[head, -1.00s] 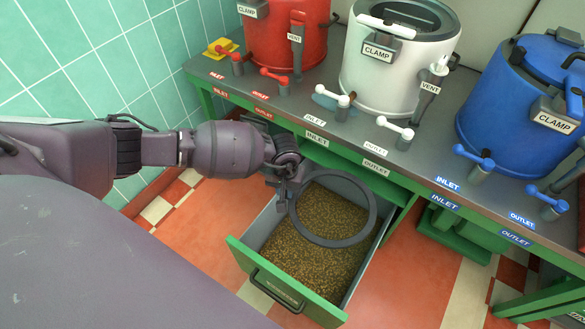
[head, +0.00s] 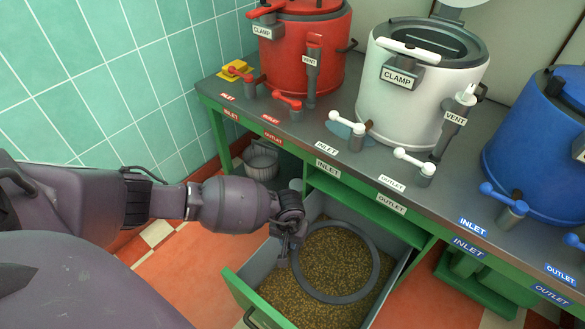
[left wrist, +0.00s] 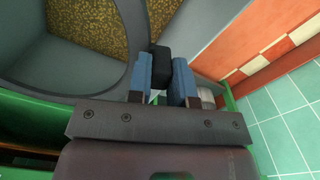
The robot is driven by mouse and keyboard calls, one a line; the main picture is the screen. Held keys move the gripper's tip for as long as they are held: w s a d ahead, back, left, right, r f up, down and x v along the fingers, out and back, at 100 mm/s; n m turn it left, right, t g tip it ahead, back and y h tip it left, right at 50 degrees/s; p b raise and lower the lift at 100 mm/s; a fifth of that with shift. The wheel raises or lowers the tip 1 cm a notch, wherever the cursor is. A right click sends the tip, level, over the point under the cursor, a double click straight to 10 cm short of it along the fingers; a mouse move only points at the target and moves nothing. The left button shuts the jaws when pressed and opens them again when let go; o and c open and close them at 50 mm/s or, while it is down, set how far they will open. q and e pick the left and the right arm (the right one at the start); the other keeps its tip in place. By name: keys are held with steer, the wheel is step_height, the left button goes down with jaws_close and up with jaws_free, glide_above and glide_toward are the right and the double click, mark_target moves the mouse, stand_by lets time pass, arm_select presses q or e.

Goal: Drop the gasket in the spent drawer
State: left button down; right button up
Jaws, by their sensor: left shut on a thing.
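The gasket is a large dark grey ring (head: 376,272), held at its left side by my left gripper (head: 290,240). It appears over the open drawer (head: 395,288), which has a green front, grey walls and a bed of brown grain. I cannot tell whether the ring touches the grain. In the left wrist view, the blue fingers of the gripper (left wrist: 165,82) are closed on a dark block, and the grey ring (left wrist: 112,88) curves away to the left above the grain. Any label on the drawer front is not readable now. My right gripper is not in view.
The bench (head: 325,150) above the drawer carries a red kettle (head: 290,50), a white kettle (head: 400,100) and a blue kettle (head: 540,140) with valves at its front edge. A grey bucket (head: 262,162) stands under the bench at left, near the tiled wall.

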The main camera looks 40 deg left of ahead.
arm_select(q)
step_height(320, 180, down, 23)
steer(key=b, duration=0.7)
steer(key=shift+r, duration=0.15)
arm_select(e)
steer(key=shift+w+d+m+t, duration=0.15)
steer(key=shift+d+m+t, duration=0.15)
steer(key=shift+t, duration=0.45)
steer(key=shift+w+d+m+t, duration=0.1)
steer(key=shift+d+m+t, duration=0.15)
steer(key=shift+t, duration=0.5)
